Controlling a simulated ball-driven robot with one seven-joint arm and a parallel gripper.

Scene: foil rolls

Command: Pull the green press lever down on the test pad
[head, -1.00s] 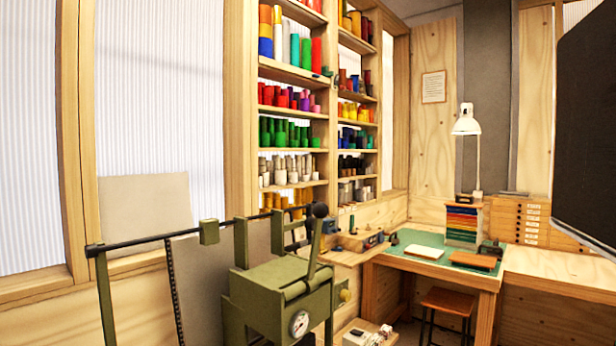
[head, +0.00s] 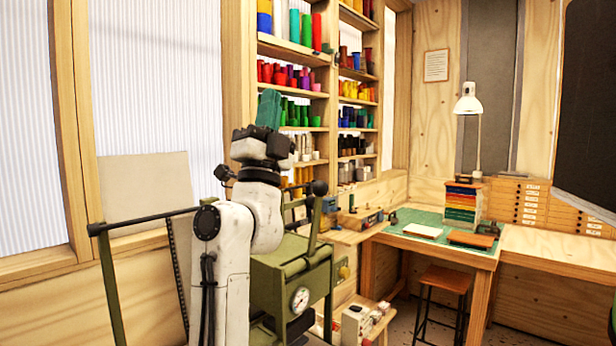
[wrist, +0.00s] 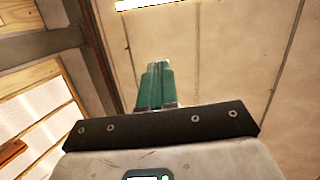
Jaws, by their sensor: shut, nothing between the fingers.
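The green press (head: 292,262) stands in front of the shelves in the head view, with a round dial on its front. Its lever (head: 314,222) stands up at the right side, tilted slightly, with a black knob (head: 319,187) on top. My arm stands in front of the press and hides its left part. My gripper (head: 269,108) points up, above and left of the knob and apart from it. Its teal fingers are shut and empty; they also show in the wrist view (wrist: 156,84) against the ceiling. I cannot make out a test pad.
A dark rail (head: 150,221) runs left of the press. Shelves of foil rolls (head: 290,75) stand behind. A desk (head: 432,252) with a green mat and a lamp is at the right, with a stool (head: 443,282) below. Floor shows around the stool.

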